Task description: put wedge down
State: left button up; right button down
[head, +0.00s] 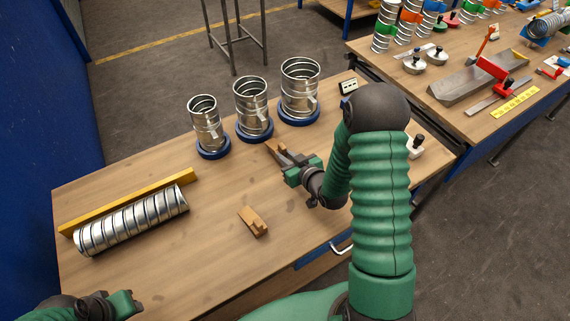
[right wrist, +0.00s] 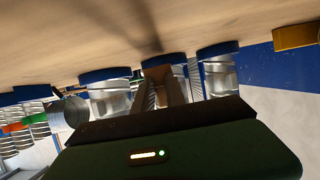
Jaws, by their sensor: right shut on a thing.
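My right gripper (head: 279,153) is shut on a brown wooden wedge (head: 271,146), low over the table in front of the duct pieces. The wedge also shows between the fingers in the right wrist view (right wrist: 158,73), which is upside down. I cannot tell whether it touches the table. A second wooden wedge (head: 253,222) lies on the table, nearer to me and left of the right gripper. My left gripper (head: 134,303) is at the bottom left, partly cut off, and its fingers do not show clearly.
Three metal duct pieces stand in blue rings: small (head: 206,125), middle (head: 252,105) and large (head: 299,88). A long spiral duct (head: 132,220) lies along a yellow bar (head: 130,202) at left. A small white block (head: 348,86) sits behind.

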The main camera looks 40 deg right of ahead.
jog(key=f, duration=0.3)
jog(key=shift+w+d+f, duration=0.15)
jog(key=shift+d+f, duration=0.15)
jog(key=shift+d, duration=0.05)
jog(key=shift+w+d+f, duration=0.1)
jog(key=shift+f, duration=0.05)
jog(key=c, duration=1.4)
grip_release()
jog(key=shift+a, duration=0.25)
